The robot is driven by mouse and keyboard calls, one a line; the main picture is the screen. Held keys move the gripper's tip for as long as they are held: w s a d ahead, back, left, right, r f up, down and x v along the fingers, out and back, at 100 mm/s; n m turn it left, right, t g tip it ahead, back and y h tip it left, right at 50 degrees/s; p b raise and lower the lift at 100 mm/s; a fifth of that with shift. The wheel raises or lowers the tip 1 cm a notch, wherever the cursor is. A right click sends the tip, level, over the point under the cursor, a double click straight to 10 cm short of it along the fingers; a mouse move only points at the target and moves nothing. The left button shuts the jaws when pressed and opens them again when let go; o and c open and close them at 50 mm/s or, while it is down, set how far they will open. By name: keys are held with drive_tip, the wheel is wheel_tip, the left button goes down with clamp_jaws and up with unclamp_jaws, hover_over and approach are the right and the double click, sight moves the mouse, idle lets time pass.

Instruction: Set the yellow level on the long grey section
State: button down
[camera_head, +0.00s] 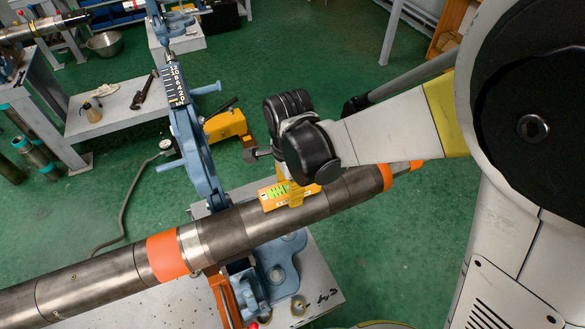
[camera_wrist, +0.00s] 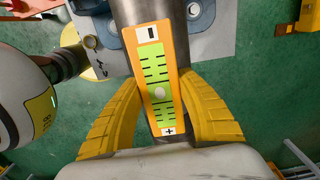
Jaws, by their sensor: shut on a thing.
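The yellow level (camera_head: 273,196) has a green face with black marks and lies lengthwise along the top of the grey pipe section (camera_head: 242,228) between two orange bands. The level also fills the middle of the wrist view (camera_wrist: 158,75), with a minus sign at its far end and a plus sign at its near end. My gripper (camera_head: 293,194) is shut on the level, with its yellow fingers (camera_wrist: 160,85) on either side of it. The level looks on or just above the pipe; I cannot tell whether it touches. The level's underside is hidden.
A blue pipe vise (camera_head: 197,150) rises behind the pipe, on a grey stand (camera_head: 318,272). An orange band (camera_head: 167,257) marks the pipe to the left, another (camera_head: 385,177) to the right. A yellow tool (camera_head: 225,125) lies behind. The green floor at right front is open.

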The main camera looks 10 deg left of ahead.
drive_tip(key=shift+f+b, duration=0.4)
drive_tip(key=shift+f, duration=0.05)
idle(0.6)
drive_tip(key=c, duration=0.8)
unclamp_jaws()
drive_tip(key=shift+r, duration=0.15)
drive_tip(key=shift+r+p, duration=2.5)
drive_tip(key=shift+r, duration=0.85)
